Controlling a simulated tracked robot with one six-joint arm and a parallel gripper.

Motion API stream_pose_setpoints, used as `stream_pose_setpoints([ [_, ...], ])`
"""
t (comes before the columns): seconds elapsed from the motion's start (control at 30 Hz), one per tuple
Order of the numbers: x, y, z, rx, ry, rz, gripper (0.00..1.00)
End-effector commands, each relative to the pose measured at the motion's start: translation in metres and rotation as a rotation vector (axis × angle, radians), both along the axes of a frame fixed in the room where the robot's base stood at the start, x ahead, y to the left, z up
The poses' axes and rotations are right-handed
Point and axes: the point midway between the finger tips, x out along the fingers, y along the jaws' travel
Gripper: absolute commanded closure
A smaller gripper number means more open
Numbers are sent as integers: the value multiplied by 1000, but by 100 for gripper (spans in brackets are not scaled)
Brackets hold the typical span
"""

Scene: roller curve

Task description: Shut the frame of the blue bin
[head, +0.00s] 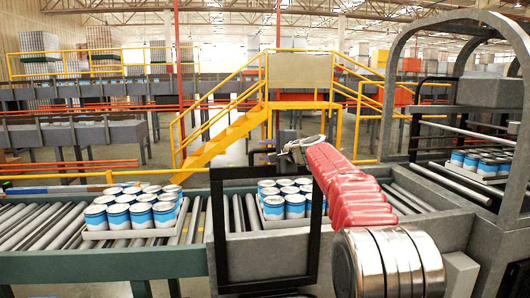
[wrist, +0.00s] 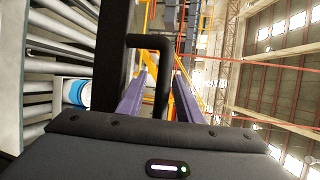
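A black upright frame (head: 216,230) stands at the front of the roller line in the head view, around a grey panel (head: 268,257). No separate blue bin is clear to see; the blue I see is on cans. My gripper (head: 283,150) is at the end of my red arm, near the frame's top. In the wrist view my gripper (wrist: 160,88) has its two purple fingers apart. A black bent handle (wrist: 150,42) on a dark post (wrist: 112,60) shows between the fingers. I cannot tell whether they touch it.
A tray of blue and white cans (head: 130,215) sits on the rollers at left. Yellow stairs (head: 222,140) stand behind the line.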

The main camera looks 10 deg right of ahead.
Motion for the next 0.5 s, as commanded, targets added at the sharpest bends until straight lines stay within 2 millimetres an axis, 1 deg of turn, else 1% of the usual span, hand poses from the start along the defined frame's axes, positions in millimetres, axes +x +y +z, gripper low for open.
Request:
stream_pose_setpoints([
  [0.1, 8, 3, -2, -1, 0, 0, 67],
  [0.2, 11, 5, -3, 0, 0, 0, 67],
  [0.5, 11, 5, -3, 0, 0, 0, 67],
])
